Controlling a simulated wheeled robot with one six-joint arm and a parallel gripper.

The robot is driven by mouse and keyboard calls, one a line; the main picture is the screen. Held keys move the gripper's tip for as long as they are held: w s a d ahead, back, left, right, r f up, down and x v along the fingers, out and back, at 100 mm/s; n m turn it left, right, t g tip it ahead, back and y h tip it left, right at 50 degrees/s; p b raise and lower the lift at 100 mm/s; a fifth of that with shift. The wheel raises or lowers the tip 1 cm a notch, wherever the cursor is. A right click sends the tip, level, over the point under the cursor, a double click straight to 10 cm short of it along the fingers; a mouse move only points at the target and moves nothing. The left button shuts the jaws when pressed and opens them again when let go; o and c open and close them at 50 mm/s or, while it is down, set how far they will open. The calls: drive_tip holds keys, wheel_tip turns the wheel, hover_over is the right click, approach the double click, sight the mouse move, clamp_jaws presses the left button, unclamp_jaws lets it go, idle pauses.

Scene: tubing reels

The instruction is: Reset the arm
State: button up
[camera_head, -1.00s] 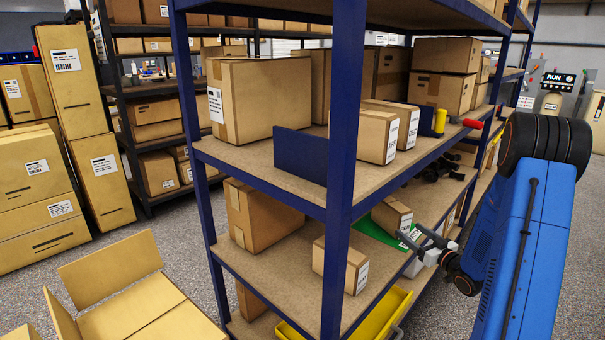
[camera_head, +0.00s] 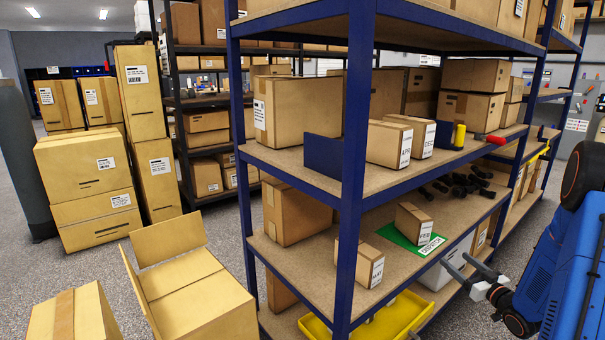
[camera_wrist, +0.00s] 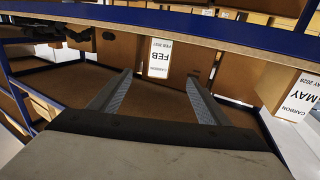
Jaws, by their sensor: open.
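My arm (camera_head: 565,285) is the blue and black one at the right edge of the head view. My gripper (camera_head: 453,258) points left toward the lower shelf of the blue rack, its two grey fingers apart with nothing between them. A small brown box (camera_head: 413,224) stands on a green mat (camera_head: 386,233) on that shelf, apart from the fingers. In the wrist view my gripper (camera_wrist: 160,75) is open and empty. Beyond the fingers is a brown box with an upside-down FEB label (camera_wrist: 160,58). A box labelled MAY (camera_wrist: 299,98) is at the right there.
The blue rack (camera_head: 350,190) stands close to my arm. A white box (camera_head: 445,267) and a yellow tray (camera_head: 412,312) sit low in it. Dark fittings (camera_head: 463,185) lie on the middle-right shelf. An open carton (camera_head: 190,290) is on the floor at left.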

drive_tip(key=s+a+r+g+h, duration=0.2)
drive_tip(key=a+r+g+h, duration=0.25)
drive_tip(key=r, duration=0.55)
drive_tip(key=s+a+r+m+g+h, duration=0.1)
drive_tip(key=s+a+r, duration=0.15)
drive_tip(key=s, duration=0.25)
drive_tip(key=s+a+r+m+g+h, duration=0.1)
drive_tip(key=s+a+r+m+h, duration=0.15)
drive_tip(key=s, duration=0.25)
drive_tip(key=s+a+g+y, duration=0.1)
drive_tip(key=s+a, duration=0.4)
drive_tip(key=s, duration=0.5)
drive_tip(key=s+a+g+y, duration=0.1)
drive_tip(key=s+a+g, duration=0.2)
drive_tip(key=s, duration=0.7)
drive_tip(key=s+a+g+y, duration=0.1)
drive_tip(key=s+a+g, duration=0.1)
drive_tip(key=s+a, duration=0.4)
drive_tip(key=s, duration=0.4)
drive_tip(key=shift+s+a+f, duration=0.2)
drive_tip(key=shift+s+a, duration=0.15)
drive_tip(key=shift+a, duration=0.05)
